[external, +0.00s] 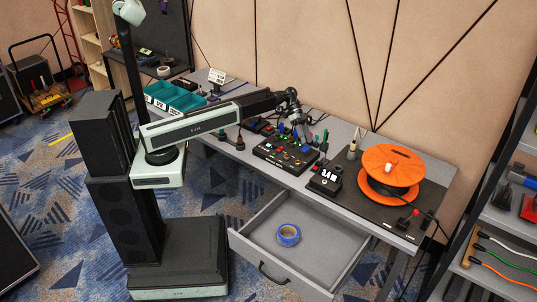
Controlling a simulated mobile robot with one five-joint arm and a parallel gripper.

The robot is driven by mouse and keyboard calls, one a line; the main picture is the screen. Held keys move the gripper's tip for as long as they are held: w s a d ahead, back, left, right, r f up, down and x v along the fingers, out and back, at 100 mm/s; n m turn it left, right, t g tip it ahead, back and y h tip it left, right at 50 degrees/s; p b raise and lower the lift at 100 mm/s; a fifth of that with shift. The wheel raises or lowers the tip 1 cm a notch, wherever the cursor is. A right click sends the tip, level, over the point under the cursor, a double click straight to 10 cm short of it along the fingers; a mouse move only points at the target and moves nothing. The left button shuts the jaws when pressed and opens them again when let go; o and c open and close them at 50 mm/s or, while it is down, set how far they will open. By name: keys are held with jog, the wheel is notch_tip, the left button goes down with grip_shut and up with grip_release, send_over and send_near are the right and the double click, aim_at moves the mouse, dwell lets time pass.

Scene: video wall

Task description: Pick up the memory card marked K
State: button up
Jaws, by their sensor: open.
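No memory card marked K can be made out in the external view; any letters on small items are too small to read. My gripper (302,134) is open and points down, over the back of a black device (284,155) with several small coloured parts on its top. I cannot tell whether the fingers touch anything, and the arm's wrist hides part of the table behind.
Teal bins (175,97) sit at the left end. An open drawer (310,250) holding blue tape (288,235) juts out in front.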

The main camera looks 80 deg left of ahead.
jog(key=w+a+f+t+b, duration=0.1)
jog(key=a+b, duration=0.1)
jog(key=a, duration=0.5)
jog(key=w+a+f+t+b, duration=0.1)
jog(key=w+a, duration=0.1)
jog(key=a, duration=0.5)
jog(key=w+a+f+m+t+b, duration=0.1)
jog(key=w+a+f+b, duration=0.1)
jog(key=a, duration=0.6)
jog(key=shift+b, duration=0.3)
jog(key=a+t, duration=0.1)
jog(key=a, duration=0.4)
jog(key=s+a+b, duration=0.1)
jog(key=a, duration=0.4)
jog(key=a+m+t+b, duration=0.1)
jog(key=a, duration=0.4)
jog(key=shift+s+a+f+t, duration=0.1)
jog(key=shift+s+f+t, duration=0.2)
jog(key=shift+s, duration=0.05)
jog(key=shift+b+x, duration=0.7)
jog(key=shift+x, duration=0.3)
jog(key=b+x, duration=0.2)
jog(key=x, duration=0.4)
jog(key=shift+r, duration=0.3)
grip_shut()
